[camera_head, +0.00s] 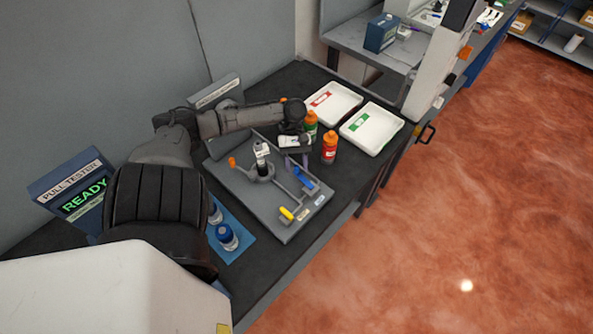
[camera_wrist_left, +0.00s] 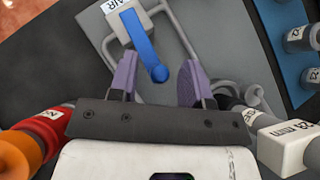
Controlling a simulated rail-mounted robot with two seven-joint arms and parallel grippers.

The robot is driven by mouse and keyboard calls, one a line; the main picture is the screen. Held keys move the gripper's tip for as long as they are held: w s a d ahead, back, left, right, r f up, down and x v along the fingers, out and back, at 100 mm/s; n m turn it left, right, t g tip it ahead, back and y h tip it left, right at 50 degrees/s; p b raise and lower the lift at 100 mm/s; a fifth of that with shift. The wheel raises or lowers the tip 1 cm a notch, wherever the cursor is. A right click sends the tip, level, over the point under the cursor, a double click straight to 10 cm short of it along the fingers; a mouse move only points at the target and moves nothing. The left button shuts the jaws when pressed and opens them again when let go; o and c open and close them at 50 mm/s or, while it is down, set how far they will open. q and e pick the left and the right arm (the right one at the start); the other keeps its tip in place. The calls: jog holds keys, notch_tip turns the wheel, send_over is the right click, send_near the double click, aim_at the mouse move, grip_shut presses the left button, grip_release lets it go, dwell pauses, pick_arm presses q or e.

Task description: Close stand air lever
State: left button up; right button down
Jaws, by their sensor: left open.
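The stand is a grey plate (camera_head: 250,205) on the dark bench with a central fixture (camera_head: 262,168) and tubing. The blue air lever (camera_head: 303,178) sits on its right side. In the left wrist view the blue lever (camera_wrist_left: 140,40) runs from a white block labelled AIR (camera_wrist_left: 120,18) to a round blue end. My left gripper (camera_head: 293,164) is open, its purple fingers above the stand close to the lever. In the wrist view the lever's round end shows between the fingers of the left gripper (camera_wrist_left: 157,82); contact cannot be told. A yellow lever (camera_head: 287,214) sits at the plate's front edge.
Two white trays, red-labelled (camera_head: 318,116) and green-labelled (camera_head: 360,142), lie behind. A pull tester (camera_head: 85,196) reads READY at left. Blue-capped bottles stand on a blue mat (camera_head: 240,250).

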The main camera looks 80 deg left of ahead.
pick_arm(q)
jog(key=shift+d+f, duration=0.25)
jog(key=shift+f, duration=0.05)
jog(key=shift+c, duration=0.2)
grip_shut()
dwell(0.3)
